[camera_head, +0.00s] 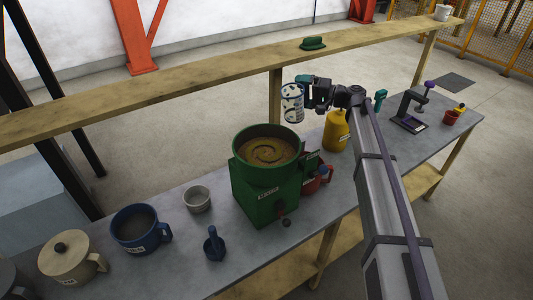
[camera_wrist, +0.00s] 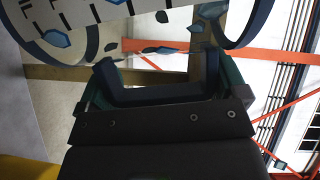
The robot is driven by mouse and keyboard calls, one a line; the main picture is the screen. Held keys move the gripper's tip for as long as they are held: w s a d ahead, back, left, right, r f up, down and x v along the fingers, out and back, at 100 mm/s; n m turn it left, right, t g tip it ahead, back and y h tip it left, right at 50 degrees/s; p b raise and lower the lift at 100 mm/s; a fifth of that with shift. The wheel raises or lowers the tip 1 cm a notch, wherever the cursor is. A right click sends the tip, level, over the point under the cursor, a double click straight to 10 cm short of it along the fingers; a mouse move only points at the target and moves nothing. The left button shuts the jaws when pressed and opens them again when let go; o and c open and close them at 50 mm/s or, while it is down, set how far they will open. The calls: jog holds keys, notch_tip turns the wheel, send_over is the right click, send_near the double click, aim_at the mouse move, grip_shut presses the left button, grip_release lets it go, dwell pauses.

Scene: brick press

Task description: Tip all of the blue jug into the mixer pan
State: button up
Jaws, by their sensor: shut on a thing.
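The jug is held in the air, roughly upright, behind and right of the mixer pan. Its contents cannot be made out. The green mixer pan (camera_head: 238,160) holds brown material with a swirl. A solid blue jug (camera_head: 128,248) stands on the bench at left, with greyish contents.
The bench (camera_head: 180,265) also carries a cream lidded pot (camera_head: 66,262), a grey cup (camera_head: 197,200), a blue tool (camera_head: 214,246), a yellow jug (camera_head: 335,134), a red jug (camera_head: 311,186) and a press (camera_head: 407,118). A wooden shelf (camera_head: 200,90) runs behind.

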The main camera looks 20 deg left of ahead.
jog(key=shift+w+d+f+m+y+b, duration=0.25)
jog(key=shift+w+f+m+y+b, duration=0.25)
jog(key=shift+f+m+b, duration=0.5)
notch_tip(320, 180, up, 7)
jog(key=p, duration=0.6)
jog(key=shift+p, duration=0.4)
jog(key=shift+w+f, duration=0.1)
jog(key=shift+f, duration=0.2)
